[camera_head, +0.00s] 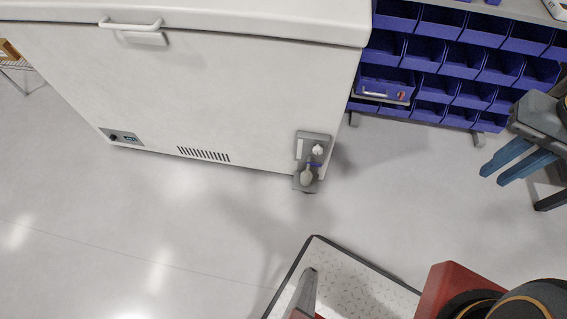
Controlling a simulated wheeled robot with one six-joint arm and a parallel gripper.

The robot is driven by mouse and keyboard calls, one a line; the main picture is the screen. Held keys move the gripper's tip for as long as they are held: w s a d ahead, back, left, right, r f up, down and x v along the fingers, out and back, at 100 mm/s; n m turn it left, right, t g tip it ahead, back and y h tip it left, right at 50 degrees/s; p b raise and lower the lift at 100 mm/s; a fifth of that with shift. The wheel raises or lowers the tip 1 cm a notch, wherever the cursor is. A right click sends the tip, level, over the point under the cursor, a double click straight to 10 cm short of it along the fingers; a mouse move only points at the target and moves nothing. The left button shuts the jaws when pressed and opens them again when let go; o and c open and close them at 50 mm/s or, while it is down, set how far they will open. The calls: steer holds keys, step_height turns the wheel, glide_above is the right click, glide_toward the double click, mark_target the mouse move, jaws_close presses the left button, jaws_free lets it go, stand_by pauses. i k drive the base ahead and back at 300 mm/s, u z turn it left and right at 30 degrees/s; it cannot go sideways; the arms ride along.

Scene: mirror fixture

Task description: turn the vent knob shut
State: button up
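A grey fixture plate (314,140) sits low at the right front corner of a white chest freezer (200,95). It bears a small white knob (318,150), which looks like the vent knob. Whether it stands open or shut is too small to tell. Just below it are a small blue part (314,164) and a light grey rounded piece (306,178). My gripper (493,177) is at the right edge, with two blue fingers apart and nothing between them. It is well to the right of the knob and touches nothing visible.
A rack of blue bins (460,55) stands behind at the upper right, with a blue handled box (385,84) at its left. The freezer has a control panel (122,137) and vent slots (203,154). Grey floor (420,190) lies clear between knob and gripper.

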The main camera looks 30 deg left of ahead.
mark_target(317, 150)
steer(key=u, duration=0.6)
steer(key=k, duration=0.3)
steer(key=u, duration=0.6)
steer(key=i, duration=0.5)
steer(key=z, duration=1.3)
steer(key=k, duration=1.1)
steer(key=u, duration=1.35)
